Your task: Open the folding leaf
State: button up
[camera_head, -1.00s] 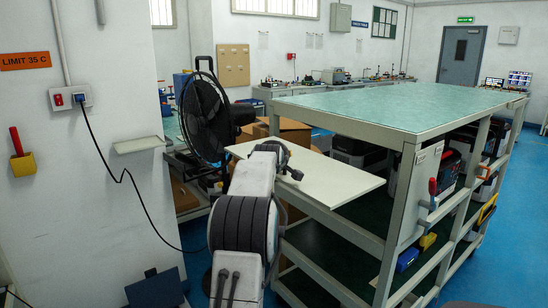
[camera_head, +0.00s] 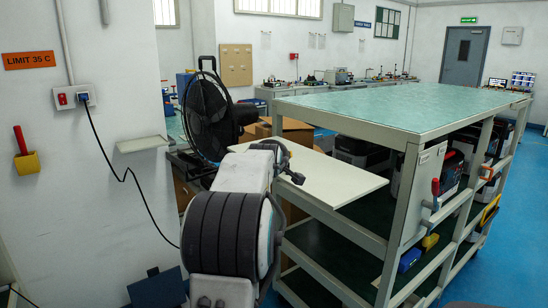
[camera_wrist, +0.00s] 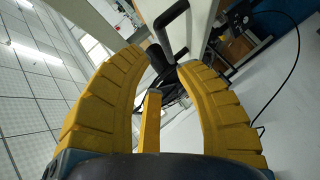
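The folding leaf appears to be the pale cream panel (camera_head: 330,178) at the near left end of the green-topped bench (camera_head: 400,105). It sticks out roughly flat, a little below the bench top. My arm covers its left part in the head view, and my gripper is hidden there. In the wrist view my gripper (camera_wrist: 165,58) has its yellow fingers spread apart, with a clear gap. A black U-shaped handle (camera_wrist: 173,18) on a pale panel (camera_wrist: 202,25) shows just beyond the fingertips. I cannot tell whether the fingers touch it.
A black fan (camera_head: 207,115) stands left of the leaf, close to my arm. Cardboard boxes (camera_head: 297,130) are behind the leaf. A cable (camera_head: 120,178) hangs from the wall socket (camera_head: 74,97). Blue floor is free to the right of the bench.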

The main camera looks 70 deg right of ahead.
jog(key=shift+v, duration=1.85)
jog(key=w+a+f+t+y, duration=0.2)
jog(key=w+a+f, duration=0.1)
jog(key=w+a, duration=0.5)
jog(key=w+a+f+t+y, duration=0.1)
jog(key=w+a+f+y, duration=0.2)
jog(key=w+a, duration=0.45)
jog(key=w+a+f+y, duration=0.2)
jog(key=a+f, duration=0.1)
jog(key=a, duration=0.5)
jog(key=w+a+f+y, duration=0.1)
jog(key=w+a+f, duration=0.1)
jog(key=a, duration=0.6)
jog(key=s+a+f+n+y, duration=0.1)
jog(key=s+a+f+y, duration=0.15)
jog(key=a, duration=0.45)
jog(key=s+a+f+y, duration=0.1)
jog(key=a+f, duration=0.2)
jog(key=a, duration=0.5)
jog(key=s+a+f+g+y, duration=0.25)
jog(key=s+a+f, duration=0.35)
jog(key=s+a, duration=0.5)
notch_tip(320, 180, up, 14)
jog(key=p, duration=1.2)
jog(key=shift+w+f, duration=0.15)
jog(key=shift+f, duration=0.05)
